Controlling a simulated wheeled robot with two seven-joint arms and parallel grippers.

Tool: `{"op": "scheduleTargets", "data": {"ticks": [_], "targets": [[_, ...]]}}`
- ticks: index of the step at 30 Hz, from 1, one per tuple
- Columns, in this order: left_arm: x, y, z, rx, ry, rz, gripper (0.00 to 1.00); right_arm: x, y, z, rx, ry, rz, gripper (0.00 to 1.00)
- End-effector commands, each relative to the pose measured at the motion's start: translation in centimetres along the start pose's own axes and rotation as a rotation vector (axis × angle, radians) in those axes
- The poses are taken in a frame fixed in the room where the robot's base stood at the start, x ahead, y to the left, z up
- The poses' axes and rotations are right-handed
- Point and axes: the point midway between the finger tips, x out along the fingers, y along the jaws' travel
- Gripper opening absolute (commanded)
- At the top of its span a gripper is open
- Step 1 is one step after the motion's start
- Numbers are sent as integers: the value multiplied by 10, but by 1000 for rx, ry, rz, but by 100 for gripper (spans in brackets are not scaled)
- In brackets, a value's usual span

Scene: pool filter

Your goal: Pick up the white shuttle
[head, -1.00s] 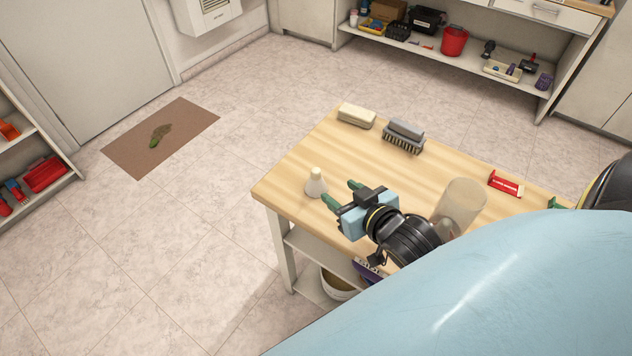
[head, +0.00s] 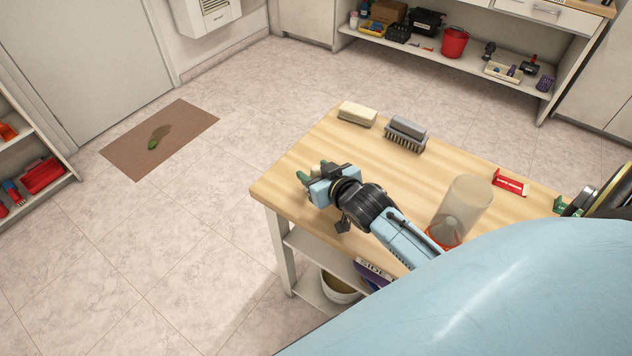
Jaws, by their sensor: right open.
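The white cone-shaped piece, which I take for the shuttle, stood upright near the table's left corner in the earlier head view. It is hidden now behind my right gripper. My right gripper (head: 314,172) is at that spot, its green fingers apart and pointing away to the upper left. I cannot tell whether the piece is between the fingers.
On the wooden table (head: 290,187) are a cream block (head: 357,113), a grey brush (head: 406,133), a red holder (head: 511,182) and a clear cylinder (head: 466,205) with an orange base beside my right forearm. The table's left edge is close to my right gripper.

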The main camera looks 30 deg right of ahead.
Motion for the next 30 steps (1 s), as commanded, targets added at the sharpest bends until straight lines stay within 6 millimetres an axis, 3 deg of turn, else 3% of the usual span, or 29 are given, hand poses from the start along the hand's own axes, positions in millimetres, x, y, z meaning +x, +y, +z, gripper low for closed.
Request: {"op": "scheduleTargets", "data": {"ticks": [6,17,26,30], "targets": [[0,-3,2,2,-3,-3,92,1,0,0,0,-1,0,50],[0,3,-1,-1,0,3,92,0,0,0,0,0,0,4],[-1,3,-2,-2,1,4,92,0,0,-2,0,1,0,4],[-6,4,-2,-2,1,5,92,-7,0,-18,-1,3,0,4]]}}
